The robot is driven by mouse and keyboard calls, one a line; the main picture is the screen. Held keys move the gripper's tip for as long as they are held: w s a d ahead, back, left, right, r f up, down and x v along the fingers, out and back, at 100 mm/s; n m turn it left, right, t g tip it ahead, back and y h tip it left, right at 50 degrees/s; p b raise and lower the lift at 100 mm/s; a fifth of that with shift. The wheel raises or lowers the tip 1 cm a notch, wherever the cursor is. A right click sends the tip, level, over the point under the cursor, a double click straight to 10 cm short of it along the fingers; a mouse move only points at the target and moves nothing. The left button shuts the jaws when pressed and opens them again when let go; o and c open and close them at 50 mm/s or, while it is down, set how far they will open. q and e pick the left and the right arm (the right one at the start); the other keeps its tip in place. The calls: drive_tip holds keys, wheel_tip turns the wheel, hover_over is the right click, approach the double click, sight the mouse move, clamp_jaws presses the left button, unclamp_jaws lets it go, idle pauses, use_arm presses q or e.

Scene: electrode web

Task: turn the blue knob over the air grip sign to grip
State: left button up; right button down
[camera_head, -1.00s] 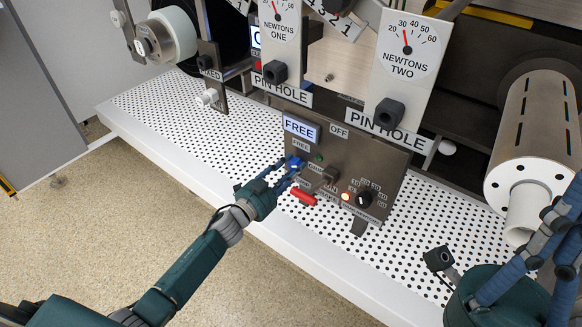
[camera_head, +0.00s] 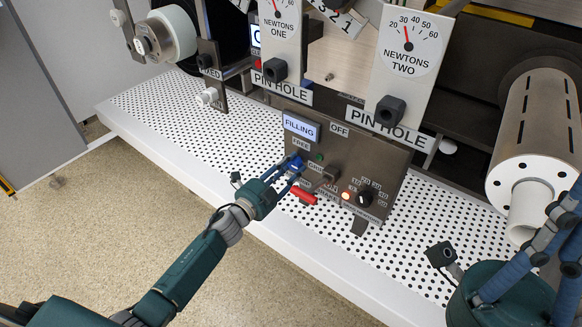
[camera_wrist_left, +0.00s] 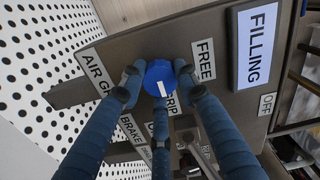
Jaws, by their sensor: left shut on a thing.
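The blue knob (camera_head: 296,161) is on the grey control panel, and it shows clearly in the left wrist view (camera_wrist_left: 158,76) with a white mark on its face. The mark points toward the GRIP label (camera_wrist_left: 172,104), away from the FREE label (camera_wrist_left: 204,59). The AIR GRIP sign (camera_wrist_left: 96,70) is beside the knob, partly covered by a finger. My left gripper (camera_head: 288,172) has its blue fingers closed around the knob. The panel's display (camera_head: 300,127) reads FILLING. My right gripper (camera_head: 510,235) is at the lower right, its fingers spread, away from the panel.
A red handle (camera_head: 303,195) and a black dial (camera_head: 365,197) with a lit orange lamp are on the same panel, close to my left fingers. The white perforated table (camera_head: 200,135) is clear to the left. A metal roller (camera_head: 535,130) stands at the right.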

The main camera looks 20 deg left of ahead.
idle(0.3)
use_arm(q)
drive_tip(key=o, duration=1.2)
drive_tip(key=shift+c, duration=0.2)
drive_tip(key=shift+s, duration=0.1)
drive_tip(key=v, duration=1.2)
